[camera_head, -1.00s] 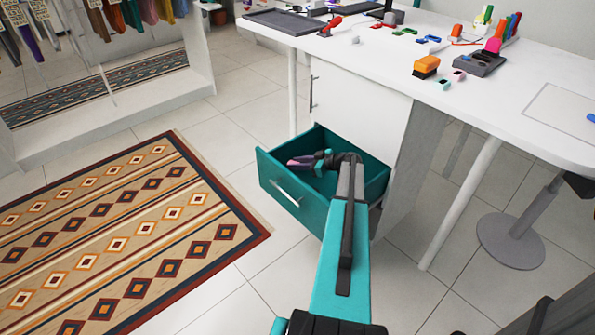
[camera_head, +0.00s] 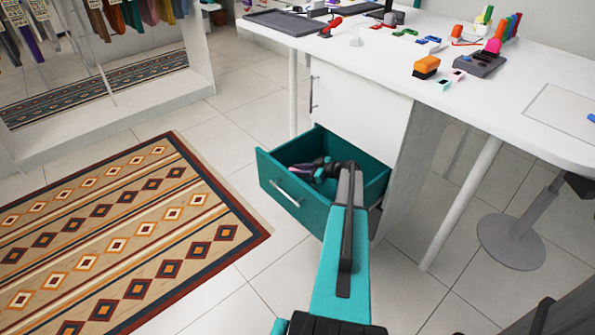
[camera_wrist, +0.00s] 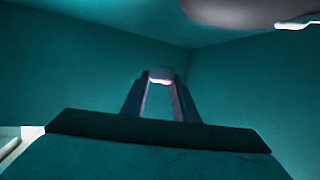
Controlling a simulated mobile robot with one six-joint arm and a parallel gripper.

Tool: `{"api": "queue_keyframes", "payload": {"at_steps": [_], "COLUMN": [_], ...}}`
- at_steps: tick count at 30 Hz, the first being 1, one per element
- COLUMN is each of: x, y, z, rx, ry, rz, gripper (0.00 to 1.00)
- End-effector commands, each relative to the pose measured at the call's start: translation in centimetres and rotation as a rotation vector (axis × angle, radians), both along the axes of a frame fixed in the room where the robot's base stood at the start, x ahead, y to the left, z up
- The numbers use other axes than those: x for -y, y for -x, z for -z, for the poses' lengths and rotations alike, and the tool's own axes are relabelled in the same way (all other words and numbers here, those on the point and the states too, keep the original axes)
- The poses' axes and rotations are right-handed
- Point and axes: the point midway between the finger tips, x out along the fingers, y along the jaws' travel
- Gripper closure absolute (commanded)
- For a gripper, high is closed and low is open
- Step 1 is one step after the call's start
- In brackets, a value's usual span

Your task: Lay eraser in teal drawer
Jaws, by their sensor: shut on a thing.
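The teal drawer (camera_head: 312,216) is pulled out below the white desk, and its walls fill most of the wrist view (camera_wrist: 75,65). My gripper (camera_head: 301,167) reaches down inside the drawer, near its left side. In the wrist view my gripper (camera_wrist: 160,82) is shut on a small pale block with a pinkish lower edge, the eraser (camera_wrist: 159,74), at its fingertips. Only a small part of the eraser shows. I cannot tell whether it touches the drawer floor.
A blurred grey-pink shape (camera_wrist: 235,10) shows at the top of the wrist view; I cannot tell what it is. The white desk (camera_head: 480,105) above holds an orange-and-black item (camera_head: 426,67) and other stationery. A patterned rug (camera_head: 130,240) lies left of the drawer.

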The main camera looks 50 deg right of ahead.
Motion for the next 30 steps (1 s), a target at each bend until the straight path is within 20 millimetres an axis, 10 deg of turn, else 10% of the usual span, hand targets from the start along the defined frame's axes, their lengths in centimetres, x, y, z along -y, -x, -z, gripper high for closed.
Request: {"api": "queue_keyframes", "payload": {"at_steps": [30], "x": [-0.2], "y": [-0.1], "z": [1.4], "rx": [-0.001], "ry": [-0.002], "rz": [-0.002], "gripper": [0.95]}}
